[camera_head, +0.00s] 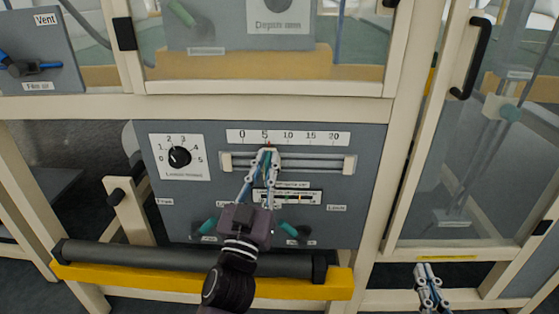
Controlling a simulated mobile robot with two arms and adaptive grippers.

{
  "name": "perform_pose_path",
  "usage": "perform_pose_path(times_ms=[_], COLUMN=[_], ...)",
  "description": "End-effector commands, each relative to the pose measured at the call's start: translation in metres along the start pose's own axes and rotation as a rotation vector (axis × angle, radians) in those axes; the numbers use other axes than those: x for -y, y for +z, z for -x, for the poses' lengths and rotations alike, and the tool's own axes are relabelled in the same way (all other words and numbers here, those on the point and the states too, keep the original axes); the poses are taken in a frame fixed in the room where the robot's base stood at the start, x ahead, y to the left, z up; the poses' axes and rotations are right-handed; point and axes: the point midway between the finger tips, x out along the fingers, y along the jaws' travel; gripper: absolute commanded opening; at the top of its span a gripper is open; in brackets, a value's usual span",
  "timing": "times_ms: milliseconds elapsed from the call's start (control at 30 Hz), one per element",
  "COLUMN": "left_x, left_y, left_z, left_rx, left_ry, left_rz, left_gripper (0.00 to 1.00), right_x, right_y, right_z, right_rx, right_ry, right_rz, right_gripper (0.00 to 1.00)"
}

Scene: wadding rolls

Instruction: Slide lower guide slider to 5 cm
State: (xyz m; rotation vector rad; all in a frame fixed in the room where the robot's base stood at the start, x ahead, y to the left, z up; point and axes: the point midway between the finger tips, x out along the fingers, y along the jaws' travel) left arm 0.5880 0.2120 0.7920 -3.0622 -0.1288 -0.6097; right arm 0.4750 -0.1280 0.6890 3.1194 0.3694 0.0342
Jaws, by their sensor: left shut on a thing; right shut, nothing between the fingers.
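The lower guide slider (271,151) sits on a horizontal double rail (315,163) on the grey control panel. A white scale (288,137) above the rail reads 0, 5, 10, 15 and 20. The slider stands at about the 5 mark, with a small reddish pointer near that number. My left gripper (264,156) is shut on the slider, its fingers covering most of the slider's lower part. My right gripper (427,270) is at the lower right, shut and empty, well apart from the panel's rail.
A dial (180,156) marked 0 to 5 is left of the scale. Teal handles (290,229) are low on the panel, beside my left gripper. A dark roller (180,257) over a yellow bar (110,279) runs below. A glass door with a black handle (471,58) is at right.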

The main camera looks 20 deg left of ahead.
Motion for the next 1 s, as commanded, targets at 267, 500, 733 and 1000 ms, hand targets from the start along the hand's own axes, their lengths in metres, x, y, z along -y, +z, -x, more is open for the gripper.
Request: perform_pose_path(times_ms=[267, 500, 733, 1000], left_x=[0.005, 0.004, 0.005, 0.005], left_y=[0.001, 0.002, 0.000, -0.013], left_z=[0.002, 0.002, 0.002, -0.004], left_rx=[0.004, 0.004, 0.002, -0.005], left_ry=[0.002, 0.003, 0.001, 0.001], left_rz=[0.004, 0.004, 0.002, -0.001], left_gripper=[0.00, 0.22, 0.27, 0.27], right_x=[-0.002, -0.002, -0.002, -0.002], right_y=[0.011, 0.011, 0.010, 0.010], right_z=[0.001, 0.001, 0.001, 0.001], right_rx=[0.048, 0.046, 0.046, 0.045], right_ry=[0.003, 0.003, 0.003, 0.003], right_rz=[0.001, 0.001, 0.001, 0.001], right_gripper=[0.00, 0.00, 0.00, 0.00])
